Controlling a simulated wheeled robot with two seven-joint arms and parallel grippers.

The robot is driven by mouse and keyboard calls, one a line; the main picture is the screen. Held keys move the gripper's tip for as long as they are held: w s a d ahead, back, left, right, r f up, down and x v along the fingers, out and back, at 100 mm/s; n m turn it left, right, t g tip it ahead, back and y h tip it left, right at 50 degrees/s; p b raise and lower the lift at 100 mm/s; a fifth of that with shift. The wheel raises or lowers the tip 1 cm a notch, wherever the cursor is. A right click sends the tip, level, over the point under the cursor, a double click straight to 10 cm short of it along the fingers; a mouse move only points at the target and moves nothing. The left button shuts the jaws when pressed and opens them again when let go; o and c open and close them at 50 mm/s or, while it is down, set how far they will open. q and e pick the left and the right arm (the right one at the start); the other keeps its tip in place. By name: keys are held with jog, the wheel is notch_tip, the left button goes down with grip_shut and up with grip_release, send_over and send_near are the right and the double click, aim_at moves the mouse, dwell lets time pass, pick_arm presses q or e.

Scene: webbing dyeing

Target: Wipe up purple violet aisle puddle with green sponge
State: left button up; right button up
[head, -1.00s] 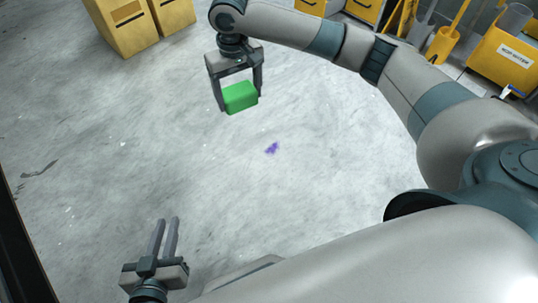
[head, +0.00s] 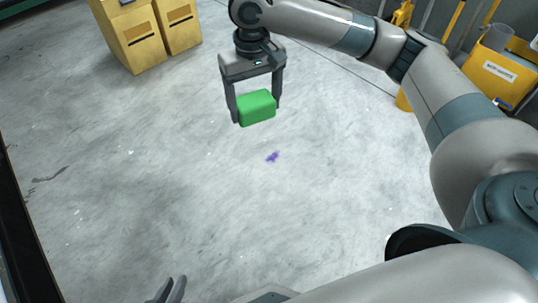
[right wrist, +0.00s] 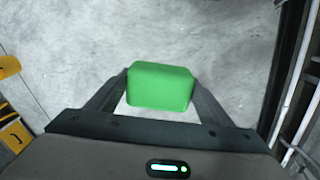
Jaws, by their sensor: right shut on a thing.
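The green sponge (head: 256,108) is a rounded block between the two fingers of my right gripper (head: 254,110), held above the floor. In the right wrist view the sponge (right wrist: 160,87) fills the space between the fingers, touching both. The purple violet puddle (head: 273,157) is a small splotch on the grey floor, a little below and right of the sponge in the head view. I cannot make it out in the right wrist view. My left gripper (head: 173,290) is at the bottom edge of the head view, with only its fingertips showing; its opening is unclear.
Yellow cabinets (head: 140,40) stand at the upper left. A yellow mop water bucket (head: 503,75) and yellow-handled tools (head: 466,28) are at the upper right. A dark edge (head: 22,225) runs down the left. The grey floor (head: 130,190) around the puddle is clear.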

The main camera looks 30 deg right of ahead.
dwell(0.3)
jog(key=shift+s+p, duration=0.3)
jog(key=shift+p, duration=0.45)
pick_arm(q)
jog(key=s+a+f+g+y+p, duration=0.1)
jog(key=s+a+f+p, duration=0.1)
jog(key=f+p, duration=0.6)
jog(key=s+a+f+g+y+p, duration=0.1)
jog(key=a+f+p, duration=0.3)
jog(key=f+p, duration=0.4)
notch_tip(320, 180, down, 2)
jog(key=shift+s+a+f+g+y, duration=0.2)
jog(key=shift+s+a+g+y, duration=0.1)
jog(key=shift+s+g, duration=0.25)
pick_arm(e)
jog(key=s, duration=1.3)
jog(key=shift+f, duration=0.25)
pick_arm(q)
jog(key=shift+w+d, duration=0.1)
jog(key=shift+d, duration=0.05)
pick_arm(e)
jog(key=shift+d, duration=0.1)
